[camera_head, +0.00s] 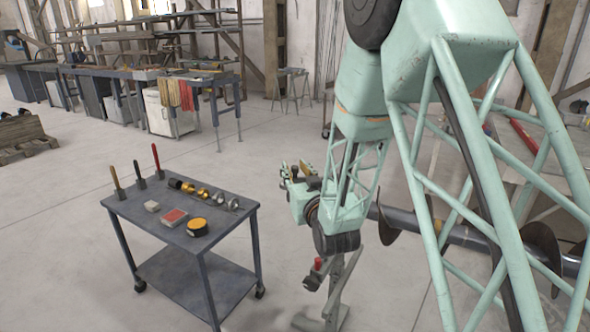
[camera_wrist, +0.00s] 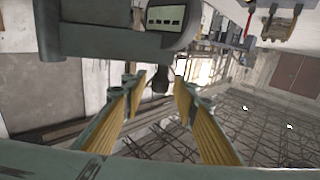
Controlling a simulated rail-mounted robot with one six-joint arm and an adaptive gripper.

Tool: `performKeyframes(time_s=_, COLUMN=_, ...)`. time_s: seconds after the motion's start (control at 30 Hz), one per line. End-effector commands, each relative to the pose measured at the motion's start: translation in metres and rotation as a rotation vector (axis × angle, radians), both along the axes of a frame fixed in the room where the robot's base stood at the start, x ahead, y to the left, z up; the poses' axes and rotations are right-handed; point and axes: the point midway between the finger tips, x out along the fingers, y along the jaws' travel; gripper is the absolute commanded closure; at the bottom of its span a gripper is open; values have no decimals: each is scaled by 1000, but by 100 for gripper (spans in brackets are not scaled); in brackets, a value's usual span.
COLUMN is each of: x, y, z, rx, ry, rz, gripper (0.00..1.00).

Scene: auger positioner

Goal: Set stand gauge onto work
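The work appears to be the long dark auger shaft (camera_head: 462,236) with broad spiral flights (camera_head: 540,246), lying behind my arm's lattice at the right. My gripper (camera_head: 298,172) is out in front of the shaft's left end, apart from it. In the wrist view, my gripper's two yellow-padded fingers (camera_wrist: 159,83) stand apart. A small dark knob shows between their tips; I cannot tell whether it is near or far. A grey housing with a pale display (camera_wrist: 166,18) fills the top; I cannot tell whether it belongs to my gripper. I cannot identify the stand gauge with certainty.
A grey cart (camera_head: 160,225) at left holds a round yellow-and-black item (camera_head: 197,227), a red-topped block (camera_head: 174,217), a small pale block (camera_head: 152,206), brass-coloured and silvery parts (camera_head: 204,193) and upright handled tools (camera_head: 137,174). Open floor surrounds it. Workbenches (camera_head: 130,75) line the back.

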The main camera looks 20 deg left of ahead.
Motion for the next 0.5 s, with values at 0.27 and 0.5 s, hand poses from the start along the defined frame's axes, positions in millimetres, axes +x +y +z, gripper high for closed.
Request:
performKeyframes(time_s=0.27, x=0, y=0, z=0, rx=0, ry=0, rz=0, gripper=91)
performKeyframes(time_s=0.5, x=0, y=0, z=0, rx=0, ry=0, rz=0, gripper=100)
